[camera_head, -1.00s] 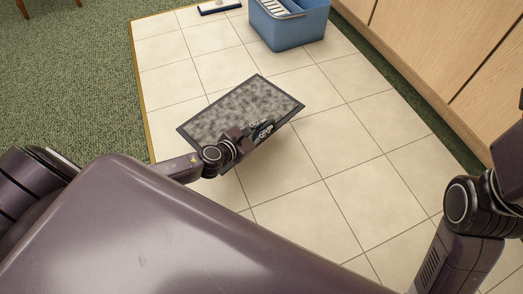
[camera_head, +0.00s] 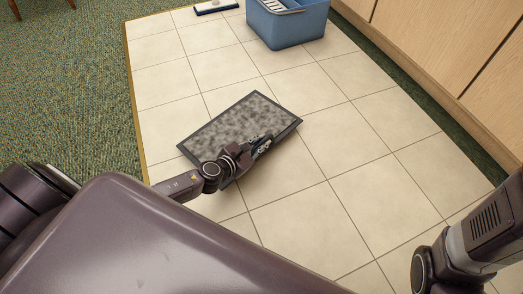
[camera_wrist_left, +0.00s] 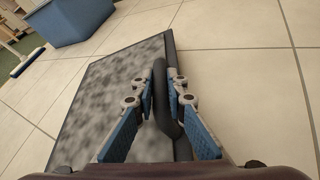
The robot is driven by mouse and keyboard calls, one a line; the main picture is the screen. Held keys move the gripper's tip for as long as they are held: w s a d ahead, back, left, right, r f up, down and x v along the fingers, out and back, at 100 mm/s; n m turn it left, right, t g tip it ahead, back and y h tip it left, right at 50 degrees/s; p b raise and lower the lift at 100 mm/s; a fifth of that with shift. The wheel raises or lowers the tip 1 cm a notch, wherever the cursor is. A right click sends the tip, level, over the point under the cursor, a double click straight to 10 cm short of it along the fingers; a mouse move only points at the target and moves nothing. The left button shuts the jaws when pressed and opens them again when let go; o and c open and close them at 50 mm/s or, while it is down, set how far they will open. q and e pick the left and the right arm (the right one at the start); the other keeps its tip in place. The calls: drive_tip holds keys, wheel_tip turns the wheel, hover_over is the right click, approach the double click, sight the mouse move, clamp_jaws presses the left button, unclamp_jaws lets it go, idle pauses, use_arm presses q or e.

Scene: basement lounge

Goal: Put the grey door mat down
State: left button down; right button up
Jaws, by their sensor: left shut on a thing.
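The grey door mat (camera_head: 238,122) is a mottled grey rectangle with a dark border, over the tiled floor in the head view. It also fills the left part of the left wrist view (camera_wrist_left: 108,88). My left gripper (camera_head: 262,146) is at the mat's near right edge. My right gripper is out of view; only part of my right arm shows.
A blue bucket (camera_head: 288,30) stands on the tiles at the back, with a flat mop head (camera_head: 215,6) to its left. Wooden cabinets (camera_head: 455,70) line the right side. Green carpet (camera_head: 65,90) lies to the left. The tiles (camera_head: 340,135) around the mat are bare.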

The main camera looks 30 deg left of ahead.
use_arm(q)
wheel_tip(320, 180, down, 3)
drive_tip(key=shift+r+b, duration=0.2)
drive_tip(key=shift+b, duration=1)
drive_tip(key=shift+f+b, duration=0.45)
drive_tip(key=shift+f, duration=0.1)
drive_tip(key=shift+r, duration=0.1)
drive_tip(key=c, duration=1.9)
unclamp_jaws()
drive_tip(key=shift+c, duration=0.2)
drive_tip(key=p+v, duration=0.2)
drive_tip(key=v, duration=0.8)
drive_tip(key=shift+s+p, duration=0.3)
drive_tip(key=shift+s+a+r, duration=0.15)
drive_tip(key=shift+s+r, duration=0.2)
drive_tip(key=shift+s, duration=0.25)
